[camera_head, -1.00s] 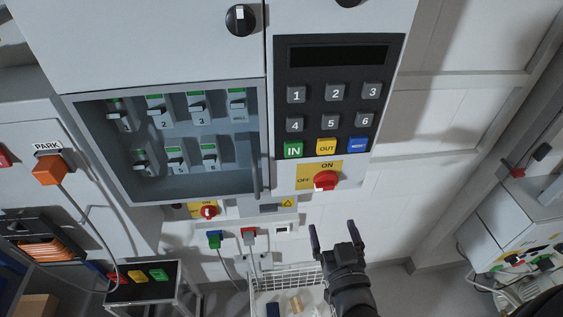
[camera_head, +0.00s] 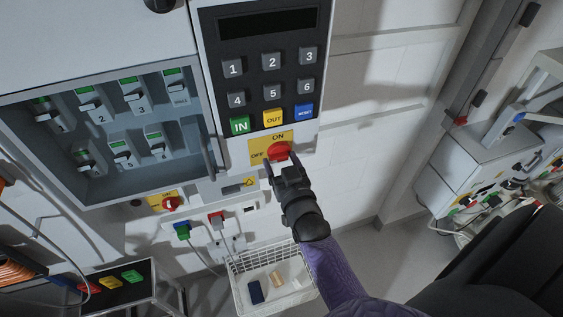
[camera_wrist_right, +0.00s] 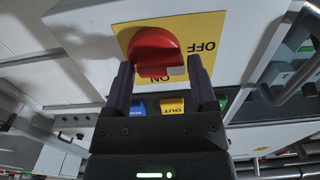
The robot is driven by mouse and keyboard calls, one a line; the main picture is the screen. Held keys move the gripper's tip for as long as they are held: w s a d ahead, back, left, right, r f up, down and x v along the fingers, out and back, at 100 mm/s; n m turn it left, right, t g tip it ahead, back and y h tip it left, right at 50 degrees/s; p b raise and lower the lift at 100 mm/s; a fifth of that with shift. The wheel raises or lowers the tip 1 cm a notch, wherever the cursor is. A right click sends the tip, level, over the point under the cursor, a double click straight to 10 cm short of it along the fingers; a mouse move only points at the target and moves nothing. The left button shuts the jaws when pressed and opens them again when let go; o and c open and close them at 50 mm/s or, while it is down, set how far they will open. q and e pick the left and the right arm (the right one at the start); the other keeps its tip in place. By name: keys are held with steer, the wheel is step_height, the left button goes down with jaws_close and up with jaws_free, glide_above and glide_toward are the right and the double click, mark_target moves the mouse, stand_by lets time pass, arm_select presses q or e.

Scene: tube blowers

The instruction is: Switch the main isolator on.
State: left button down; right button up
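A red rotary isolator knob (camera_head: 279,152) sits on a yellow ON/OFF plate (camera_head: 257,147) below the keypad. ON is printed above the knob and OFF to its left. My right gripper (camera_head: 281,165) is at the knob. In the right wrist view the plate appears upside down, with the red knob (camera_wrist_right: 153,48) between and just beyond the fingertips of my right gripper (camera_wrist_right: 160,72). The fingers are apart, with a gap visible on the right side; contact on the left is unclear. The knob's exact setting is hard to tell. My left gripper is out of view.
A keypad (camera_head: 268,75) with IN and OUT keys is above the plate. A breaker cabinet (camera_head: 212,130) with several switches stands left. Another red knob (camera_head: 171,203) is lower left. A wire basket (camera_head: 237,291) is below. Open floor lies to the right.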

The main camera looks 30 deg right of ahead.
steer(key=c, duration=0.9)
steer(key=m+p, duration=0.1)
steer(key=m, duration=0.2)
steer(key=shift+r+m, duration=0.15)
steer(key=shift+m, duration=0.25)
steer(key=m, duration=0.4)
steer(key=shift+m+p, duration=0.3)
steer(key=shift+p, duration=0.1)
steer(key=m, duration=0.4)
steer(key=shift+d+r, duration=0.1)
steer(key=shift+d, duration=0.05)
steer(key=m, duration=0.5)
steer(key=shift+d+b, duration=0.1)
steer(key=shift+b, duration=0.25)
steer(key=shift+m, duration=0.3)
